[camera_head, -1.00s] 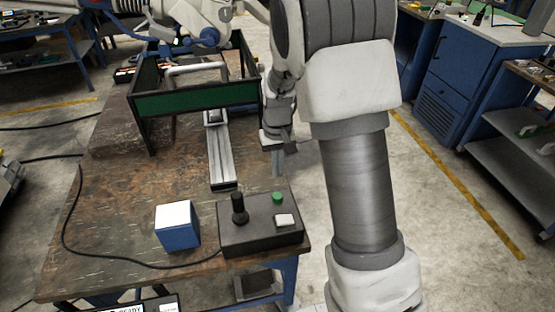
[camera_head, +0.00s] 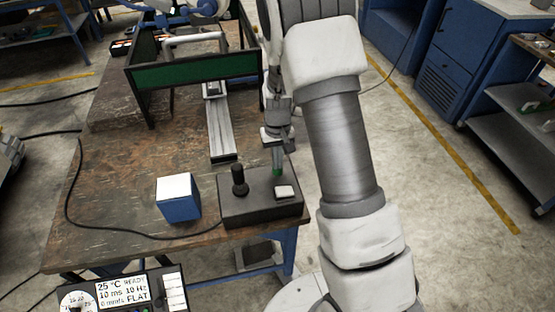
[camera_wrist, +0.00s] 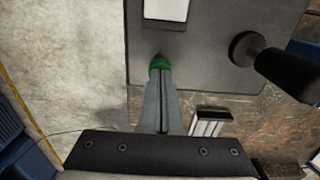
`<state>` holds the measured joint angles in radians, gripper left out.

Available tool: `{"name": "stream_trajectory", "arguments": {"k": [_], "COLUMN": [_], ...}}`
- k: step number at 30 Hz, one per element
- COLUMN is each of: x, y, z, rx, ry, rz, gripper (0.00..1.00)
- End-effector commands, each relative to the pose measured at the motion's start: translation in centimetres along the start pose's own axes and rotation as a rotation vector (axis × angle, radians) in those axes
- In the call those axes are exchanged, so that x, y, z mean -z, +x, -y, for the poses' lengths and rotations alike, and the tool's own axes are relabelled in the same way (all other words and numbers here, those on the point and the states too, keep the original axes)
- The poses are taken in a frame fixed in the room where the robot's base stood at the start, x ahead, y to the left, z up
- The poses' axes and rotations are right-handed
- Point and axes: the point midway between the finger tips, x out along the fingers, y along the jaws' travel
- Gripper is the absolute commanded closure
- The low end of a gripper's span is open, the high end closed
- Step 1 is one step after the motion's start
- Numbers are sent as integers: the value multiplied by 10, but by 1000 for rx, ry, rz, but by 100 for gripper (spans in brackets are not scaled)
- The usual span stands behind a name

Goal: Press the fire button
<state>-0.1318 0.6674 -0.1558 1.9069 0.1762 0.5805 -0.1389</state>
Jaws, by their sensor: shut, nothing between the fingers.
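A dark control box (camera_head: 262,207) sits at the near right corner of the wooden bench. On it are a black joystick (camera_head: 239,180), a white rectangular button (camera_head: 284,192) and a green round button, its edge showing in the wrist view (camera_wrist: 159,62). I see no readable label naming the fire button. My gripper (camera_head: 277,167) is shut and empty, pointing down at the green button. In the wrist view the closed fingertips (camera_wrist: 159,74) overlap the green button and partly hide it. They look in contact, but I cannot tell whether it is pressed down.
A blue block with a white top (camera_head: 178,198) stands left of the box. A metal rail (camera_head: 221,130) and a dark frame with a green panel (camera_head: 195,97) stand behind. A display panel (camera_head: 124,293) is at the lower left. A cable runs along the bench.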

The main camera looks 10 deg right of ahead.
Motion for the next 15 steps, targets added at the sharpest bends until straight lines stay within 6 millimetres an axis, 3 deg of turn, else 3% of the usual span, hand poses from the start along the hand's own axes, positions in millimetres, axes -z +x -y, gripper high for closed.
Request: {"name": "stream_trajectory", "arguments": {"k": [6,15], "x": [0,-3], "y": [20,24], "z": [-1,0], "rx": [0,-1], "ry": [1,0], "rz": [1,7], "gripper": [100,100]}}
